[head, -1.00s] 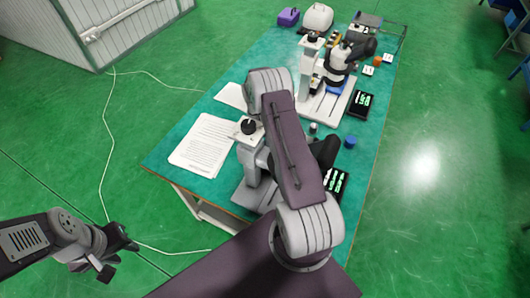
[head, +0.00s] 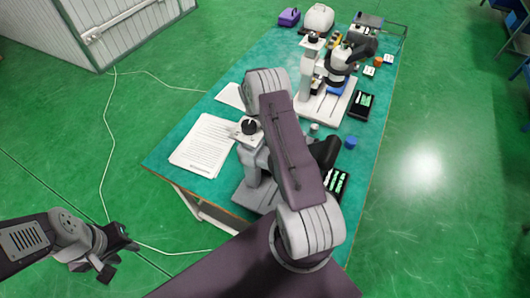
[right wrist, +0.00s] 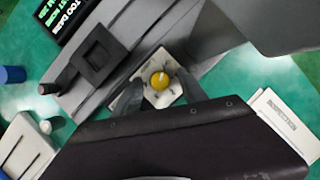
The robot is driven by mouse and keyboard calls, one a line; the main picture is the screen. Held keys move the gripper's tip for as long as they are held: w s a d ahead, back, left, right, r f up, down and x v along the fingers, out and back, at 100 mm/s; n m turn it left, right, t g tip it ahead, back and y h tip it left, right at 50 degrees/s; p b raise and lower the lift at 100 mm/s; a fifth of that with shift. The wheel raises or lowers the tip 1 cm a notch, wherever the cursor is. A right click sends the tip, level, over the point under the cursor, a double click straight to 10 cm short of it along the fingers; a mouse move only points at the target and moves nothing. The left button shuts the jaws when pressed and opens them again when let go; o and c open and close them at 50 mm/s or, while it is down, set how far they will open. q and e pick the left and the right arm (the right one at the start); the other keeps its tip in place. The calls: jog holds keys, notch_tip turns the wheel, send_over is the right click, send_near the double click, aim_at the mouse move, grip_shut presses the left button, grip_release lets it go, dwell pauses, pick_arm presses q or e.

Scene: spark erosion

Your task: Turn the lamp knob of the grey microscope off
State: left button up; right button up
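The grey microscope (head: 250,190) stands at the near end of the table, partly hidden under my right arm. In the right wrist view its grey base (right wrist: 105,95) carries a black square part, and a round yellow knob (right wrist: 160,81) sits on a pale plate with small marks. My right gripper (right wrist: 158,88) has its two dark fingers apart, one on each side of the knob, with visible gaps. Whether they touch the plate I cannot tell. In the head view the right gripper is hidden by the arm. My left gripper (head: 113,258) is open and empty, left of the table.
A second, white microscope (head: 326,100) stands farther back on the green table (head: 205,118). Printed sheets (head: 203,146) lie left of the grey microscope. A black display (head: 336,182) and a blue cap (head: 351,142) lie to its right. A cable crosses the floor at left.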

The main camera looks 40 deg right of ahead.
jog(key=shift+r, duration=0.1)
jog(key=b+v, duration=0.1)
jog(key=v, duration=0.8)
jog(key=shift+b, duration=0.3)
